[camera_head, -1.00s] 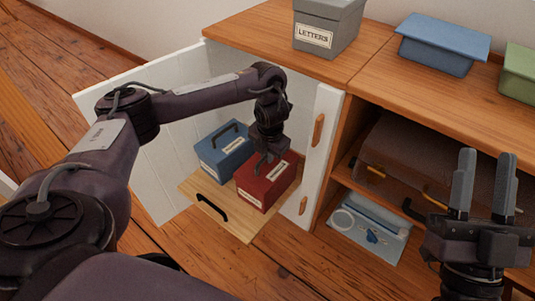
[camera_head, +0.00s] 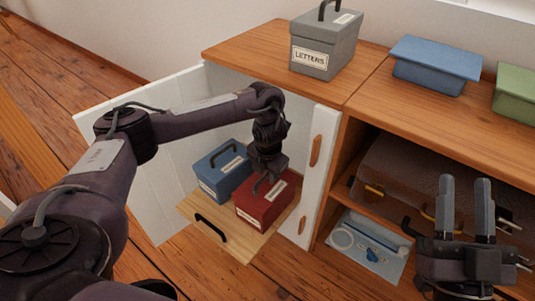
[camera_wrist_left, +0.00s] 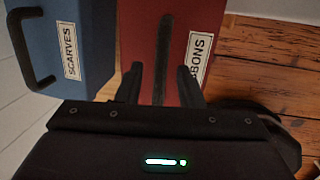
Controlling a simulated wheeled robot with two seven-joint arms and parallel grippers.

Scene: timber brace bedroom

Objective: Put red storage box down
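The red storage box (camera_head: 262,206) stands on the light wooden pull-out board (camera_head: 240,243) inside the white-walled compartment. It has a dark handle on top and a white label, partly cut off in the left wrist view, ending in "BONS". My left gripper (camera_head: 266,184) is over its lid. In the left wrist view the two fingers (camera_wrist_left: 160,84) stand apart on either side of the red box's handle (camera_wrist_left: 163,50), with a gap to each side. My right gripper (camera_head: 464,210) is open and empty, fingers up, at the lower right of the head view.
A blue box (camera_head: 222,172) labelled SCARVES stands close to the left of the red box. A white door panel (camera_head: 316,170) rises at the right. A grey LETTERS box (camera_head: 325,45), a blue box (camera_head: 435,65) and a green box (camera_head: 517,95) stand on the cabinet top.

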